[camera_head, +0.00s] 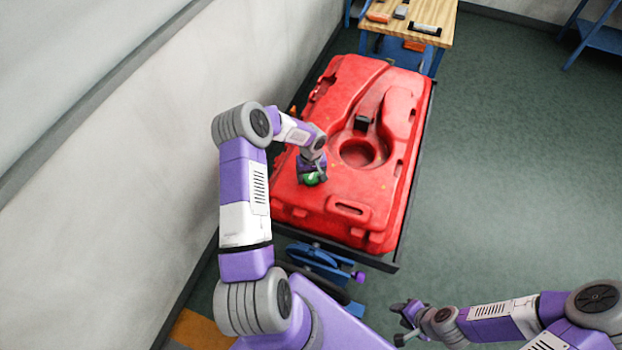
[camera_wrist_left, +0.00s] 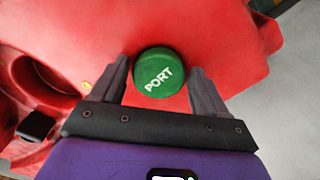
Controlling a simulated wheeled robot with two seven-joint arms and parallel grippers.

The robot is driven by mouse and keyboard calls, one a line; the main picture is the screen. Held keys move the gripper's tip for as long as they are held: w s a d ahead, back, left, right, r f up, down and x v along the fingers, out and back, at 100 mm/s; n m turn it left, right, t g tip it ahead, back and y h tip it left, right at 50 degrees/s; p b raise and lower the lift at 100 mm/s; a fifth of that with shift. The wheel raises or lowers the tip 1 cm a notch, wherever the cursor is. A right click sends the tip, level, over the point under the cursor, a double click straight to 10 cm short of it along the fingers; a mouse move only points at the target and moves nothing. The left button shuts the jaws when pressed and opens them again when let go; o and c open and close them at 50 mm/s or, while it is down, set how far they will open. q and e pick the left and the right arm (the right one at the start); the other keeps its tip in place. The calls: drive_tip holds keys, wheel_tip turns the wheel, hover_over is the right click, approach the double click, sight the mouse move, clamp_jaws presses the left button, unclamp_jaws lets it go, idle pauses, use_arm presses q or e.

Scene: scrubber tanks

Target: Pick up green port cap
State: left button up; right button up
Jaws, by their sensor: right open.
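The green port cap (camera_wrist_left: 159,72) is round, with "PORT" in white letters, and sits on the red tank (camera_wrist_left: 190,25). In the head view the cap (camera_head: 312,179) shows at the near left part of the tank (camera_head: 350,209), partly hidden by my left gripper (camera_head: 313,174). In the left wrist view my left gripper (camera_wrist_left: 159,82) is open, with one finger on each side of the cap and a gap between each finger and the cap. My right gripper (camera_head: 402,322) is open and empty, low at the right, away from the tank.
The tank rests on a dark-framed cart (camera_head: 398,250). It has a round recess (camera_head: 357,152) and a small black block (camera_head: 362,123). A wooden table (camera_head: 437,15) with small items stands behind.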

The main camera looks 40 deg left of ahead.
use_arm(q)
drive_tip(key=c, duration=0.9)
